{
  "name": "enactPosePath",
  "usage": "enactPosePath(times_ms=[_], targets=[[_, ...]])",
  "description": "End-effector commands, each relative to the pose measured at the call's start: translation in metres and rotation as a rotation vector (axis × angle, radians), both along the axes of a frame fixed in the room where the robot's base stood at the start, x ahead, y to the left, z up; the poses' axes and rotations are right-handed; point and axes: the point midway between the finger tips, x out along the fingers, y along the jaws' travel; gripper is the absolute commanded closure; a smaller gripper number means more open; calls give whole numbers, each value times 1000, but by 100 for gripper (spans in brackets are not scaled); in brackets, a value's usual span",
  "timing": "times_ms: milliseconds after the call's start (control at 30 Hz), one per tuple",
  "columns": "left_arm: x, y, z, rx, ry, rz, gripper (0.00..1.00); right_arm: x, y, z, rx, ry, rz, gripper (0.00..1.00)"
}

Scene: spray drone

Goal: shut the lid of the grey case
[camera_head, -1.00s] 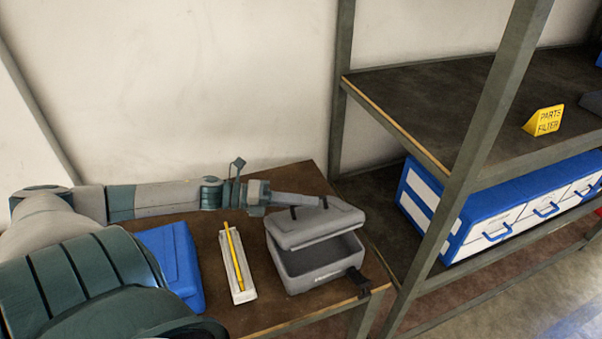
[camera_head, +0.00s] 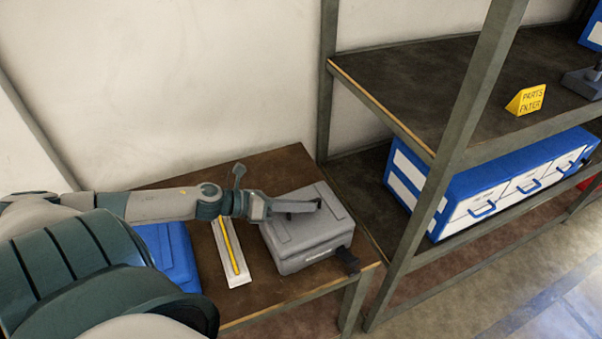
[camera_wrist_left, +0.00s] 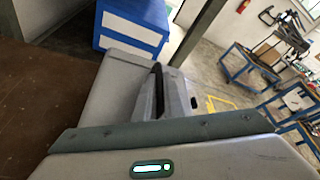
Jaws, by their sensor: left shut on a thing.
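The grey case (camera_head: 300,262) sits near the right end of the brown table, and its lid (camera_head: 330,228) lies down flat on the body with no gap that I can see. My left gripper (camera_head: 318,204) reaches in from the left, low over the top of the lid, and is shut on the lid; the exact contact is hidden. In the left wrist view the gripper's fingers (camera_wrist_left: 160,92) show in front of the grey case (camera_wrist_left: 108,88). A dark latch (camera_head: 346,259) sticks out at the case's front right corner. My right gripper is out of view.
A white tray with a yellow stick (camera_head: 236,277) and a blue case (camera_head: 172,255) lie left of the grey case. A metal shelf post (camera_head: 455,150) stands to the right. The shelf holds a blue drawer unit (camera_head: 480,185) and a yellow sign (camera_head: 525,100).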

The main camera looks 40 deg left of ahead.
Motion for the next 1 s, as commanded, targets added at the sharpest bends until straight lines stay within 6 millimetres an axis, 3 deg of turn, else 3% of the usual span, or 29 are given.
enactPosePath(times_ms=[200, 233, 267, 1000], targets=[[-2, 0, -4, 0, 6, -1, 100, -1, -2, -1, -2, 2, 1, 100], [-2, 0, -4, 0, 6, -1, 84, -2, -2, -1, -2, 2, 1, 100], [-2, 0, -4, 0, 6, -1, 83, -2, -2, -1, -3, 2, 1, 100], [-6, 3, -1, -2, 5, 0, 83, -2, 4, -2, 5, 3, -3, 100]])
